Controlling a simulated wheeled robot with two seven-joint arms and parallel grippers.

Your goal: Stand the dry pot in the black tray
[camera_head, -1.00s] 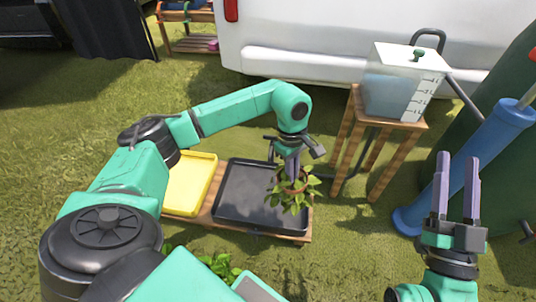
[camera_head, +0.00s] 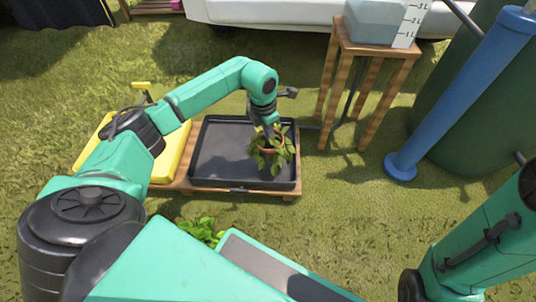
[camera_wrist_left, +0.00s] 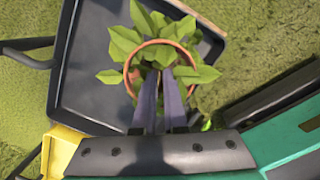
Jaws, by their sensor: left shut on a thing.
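My left gripper (camera_head: 269,131) points down and is shut on the terracotta pot (camera_head: 270,151), gripping it at the rim. The pot holds a leafy green plant that hides much of it. The black tray (camera_head: 222,152) is a shallow rectangle on a low wooden stand. The pot is upright over the right part of the tray; whether its base touches the floor is hidden. In the left wrist view the fingers (camera_wrist_left: 160,82) reach the round rim of the pot (camera_wrist_left: 128,70), with the black tray (camera_wrist_left: 88,88) beneath. My right gripper is out of view.
A yellow tray (camera_head: 168,163) sits left of the black one. Another green plant (camera_head: 203,229) is in front, partly hidden by my arm. A wooden stool (camera_head: 345,50) with a water tank (camera_head: 375,24) stands to the right, near a blue cylinder (camera_head: 455,90). Grass lies between them.

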